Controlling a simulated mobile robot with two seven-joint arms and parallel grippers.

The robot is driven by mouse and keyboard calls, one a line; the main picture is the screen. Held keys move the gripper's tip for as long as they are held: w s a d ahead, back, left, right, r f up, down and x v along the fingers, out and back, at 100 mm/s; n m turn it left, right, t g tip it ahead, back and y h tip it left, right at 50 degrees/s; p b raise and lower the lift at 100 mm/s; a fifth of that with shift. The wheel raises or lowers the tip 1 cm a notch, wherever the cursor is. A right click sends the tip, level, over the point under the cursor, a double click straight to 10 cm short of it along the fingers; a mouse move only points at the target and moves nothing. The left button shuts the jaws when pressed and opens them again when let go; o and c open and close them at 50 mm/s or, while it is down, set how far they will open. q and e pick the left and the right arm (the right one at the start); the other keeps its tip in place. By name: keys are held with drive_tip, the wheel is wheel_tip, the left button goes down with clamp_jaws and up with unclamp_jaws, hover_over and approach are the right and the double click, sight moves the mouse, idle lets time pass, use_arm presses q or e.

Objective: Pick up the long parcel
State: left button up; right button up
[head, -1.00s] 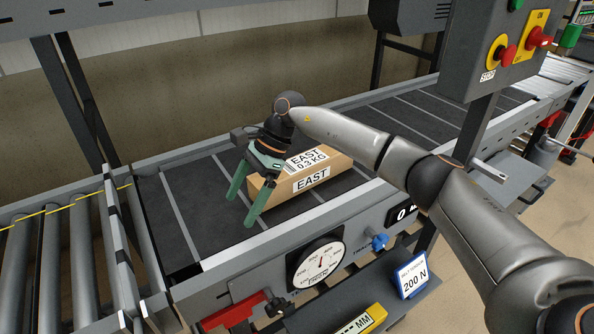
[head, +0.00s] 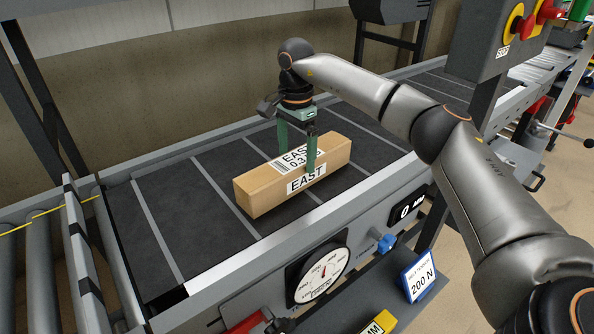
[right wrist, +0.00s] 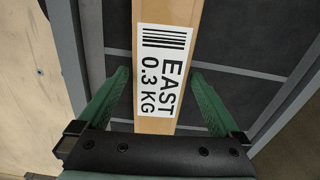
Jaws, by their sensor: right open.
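The long parcel (head: 257,188) is a brown cardboard box with white labels reading EAST and 0.3 KG. It lies on the dark conveyor belt. In the right wrist view the parcel (right wrist: 155,122) runs between the two open fingers (right wrist: 160,76), with a visible gap on each side. My left gripper is not in view.
The belt (head: 190,225) is bare around the parcel, with a metal side rail (head: 245,252) in front. Rollers (head: 45,245) lie at the left. A dial gauge (head: 322,274) sits below the rail. A control box with red buttons (head: 525,27) stands at upper right.

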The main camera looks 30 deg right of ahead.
wheel_tip(320, 180, down, 5)
drive_tip(key=shift+d+f, duration=0.15)
drive_tip(key=c, duration=1.5)
